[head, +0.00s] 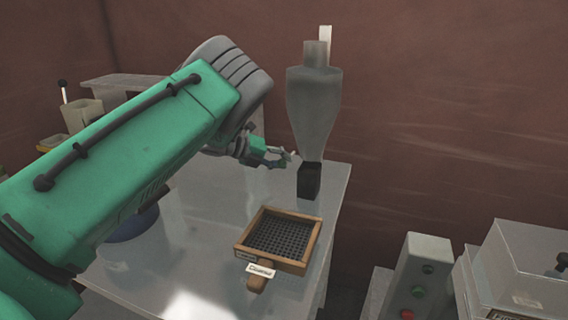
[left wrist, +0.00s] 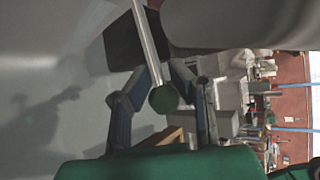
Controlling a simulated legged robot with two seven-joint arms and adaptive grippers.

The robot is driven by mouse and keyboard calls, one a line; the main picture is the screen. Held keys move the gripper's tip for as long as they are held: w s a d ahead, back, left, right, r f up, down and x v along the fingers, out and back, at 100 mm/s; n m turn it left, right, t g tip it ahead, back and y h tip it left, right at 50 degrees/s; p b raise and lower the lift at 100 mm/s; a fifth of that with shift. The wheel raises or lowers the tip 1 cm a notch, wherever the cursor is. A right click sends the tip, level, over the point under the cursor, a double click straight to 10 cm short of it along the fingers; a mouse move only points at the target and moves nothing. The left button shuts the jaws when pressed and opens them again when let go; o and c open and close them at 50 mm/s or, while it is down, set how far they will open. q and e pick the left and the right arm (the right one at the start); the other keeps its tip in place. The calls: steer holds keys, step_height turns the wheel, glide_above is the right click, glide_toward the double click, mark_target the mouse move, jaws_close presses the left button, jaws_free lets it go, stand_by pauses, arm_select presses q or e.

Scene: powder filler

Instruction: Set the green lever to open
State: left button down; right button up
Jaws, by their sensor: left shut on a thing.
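The green lever shows in the left wrist view as a pale rod ending in a round green knob (left wrist: 164,99). My left gripper (left wrist: 168,80) has its fingers on both sides of the lever near the knob and is shut on it. In the head view my left gripper (head: 284,157) is beside the lower part of the grey powder filler hopper (head: 313,105), above the table. The lever is too small to make out clearly there. A dark block (head: 309,181) sits under the hopper's narrow end. My right gripper is not in view.
A wooden-framed sieve (head: 311,252) with a handle labelled "Coarse" lies on the shiny table (head: 205,270) in front of the filler. A grey control box (head: 418,270) with green and red buttons stands at the lower right. My left arm hides much of the table's left side.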

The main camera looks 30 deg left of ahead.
arm_select(q)
steer(key=shift+w+a+r, duration=0.1)
steer(key=shift+w+r, duration=0.05)
steer(key=shift+r, duration=0.3)
steer(key=shift+w+a+r, duration=0.1)
steer(key=shift+w+r, duration=0.05)
steer(key=shift+r, duration=0.3)
steer(key=shift+w+r, duration=0.15)
steer(key=shift+r, duration=0.15)
stand_by(0.3)
steer(key=c, duration=1.3)
jaws_free()
steer(key=shift+s+d, duration=0.15)
steer(key=shift+s, duration=0.1)
steer(key=shift+f, duration=0.15)
steer(key=v, duration=1.2)
steer(key=shift+f, duration=0.1)
